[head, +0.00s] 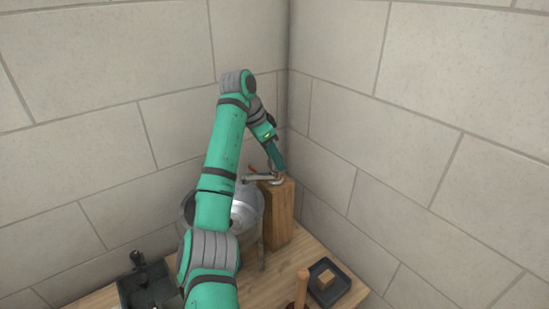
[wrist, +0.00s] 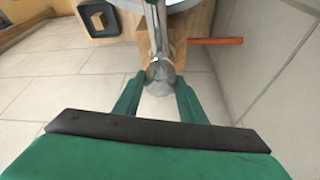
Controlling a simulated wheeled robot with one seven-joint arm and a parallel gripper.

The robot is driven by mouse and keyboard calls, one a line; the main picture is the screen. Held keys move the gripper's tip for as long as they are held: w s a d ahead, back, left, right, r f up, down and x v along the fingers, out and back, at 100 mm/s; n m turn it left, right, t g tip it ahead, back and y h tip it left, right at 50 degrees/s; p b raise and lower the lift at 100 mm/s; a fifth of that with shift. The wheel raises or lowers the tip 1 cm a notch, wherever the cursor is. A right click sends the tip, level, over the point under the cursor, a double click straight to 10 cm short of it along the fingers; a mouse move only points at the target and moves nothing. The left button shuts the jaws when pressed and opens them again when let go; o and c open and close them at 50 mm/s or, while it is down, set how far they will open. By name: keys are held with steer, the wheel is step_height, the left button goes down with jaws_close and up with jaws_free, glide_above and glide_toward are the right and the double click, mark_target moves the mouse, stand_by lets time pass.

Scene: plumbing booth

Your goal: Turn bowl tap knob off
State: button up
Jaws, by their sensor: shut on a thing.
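The bowl tap (head: 258,178) sits on top of an upright wooden block (head: 279,216), with its spout over a metal bowl (head: 246,206). In the wrist view the tap's rounded grey metal knob (wrist: 160,72) is at its near end. An orange lever (wrist: 215,41) points right from the tap. My gripper (head: 278,172) comes down on the tap from above. In the wrist view its green fingers (wrist: 159,90) stand on either side of the grey knob and are shut on it. In the head view my gripper partly hides the knob.
The tap stands close to the corner of two tiled walls. A dark square tray (head: 343,291) with a wooden piece lies at front right, near a wooden peg (head: 302,284). A dark container (head: 132,288) stands at front left. My arm hides part of the bowl.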

steer(key=o, duration=1.1)
steer(key=shift+c, duration=0.2)
steer(key=shift+r, duration=0.1)
steer(key=v, duration=1)
steer(key=shift+a+r, duration=0.2)
steer(key=shift+a, duration=0.05)
steer(key=shift+s, duration=0.1)
